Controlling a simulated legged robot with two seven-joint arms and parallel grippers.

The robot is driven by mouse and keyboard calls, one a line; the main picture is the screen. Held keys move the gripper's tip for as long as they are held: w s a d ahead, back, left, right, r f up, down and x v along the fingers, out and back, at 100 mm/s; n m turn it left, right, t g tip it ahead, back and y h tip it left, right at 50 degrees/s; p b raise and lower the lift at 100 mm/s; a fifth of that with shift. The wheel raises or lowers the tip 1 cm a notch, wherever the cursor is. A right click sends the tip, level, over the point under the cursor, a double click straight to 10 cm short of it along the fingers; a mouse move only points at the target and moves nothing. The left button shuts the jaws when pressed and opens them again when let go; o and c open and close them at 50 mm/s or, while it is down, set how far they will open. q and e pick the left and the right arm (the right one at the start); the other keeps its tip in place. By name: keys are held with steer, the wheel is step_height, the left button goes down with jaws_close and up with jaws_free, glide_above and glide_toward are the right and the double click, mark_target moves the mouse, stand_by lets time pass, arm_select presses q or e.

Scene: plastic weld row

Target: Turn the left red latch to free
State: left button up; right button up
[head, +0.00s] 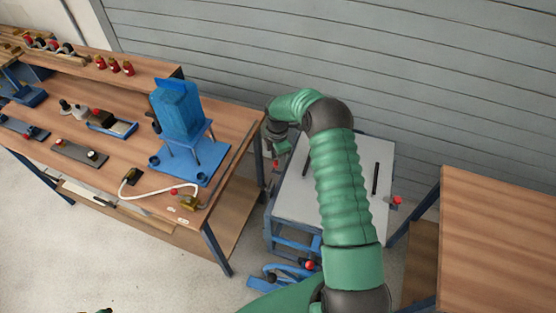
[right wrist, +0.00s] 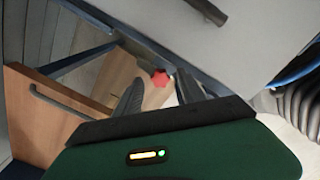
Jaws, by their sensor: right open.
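A grey-topped machine (head: 345,190) on a blue frame stands between two wooden benches. Its left red latch (head: 275,164) shows as a small red spot at the machine's left edge, partly hidden by my right gripper (head: 278,142). In the right wrist view the red knob of the latch (right wrist: 160,78) appears between the fingertips of my open right gripper (right wrist: 160,90). I cannot tell whether either finger touches it. A right red latch (head: 397,200) sticks out at the machine's right edge. My left gripper is not in view.
A wooden bench (head: 235,150) with a blue fixture (head: 180,115) and several small parts stands close on the left. Another wooden bench (head: 500,240) is on the right. A blue pedal with a red knob (head: 309,265) lies low in front. A grey slatted wall (head: 420,60) closes the back.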

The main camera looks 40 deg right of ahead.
step_height(320, 180, up, 16)
steer(key=b, duration=0.1)
steer(key=shift+s+d, duration=0.1)
steer(key=shift+d, duration=0.05)
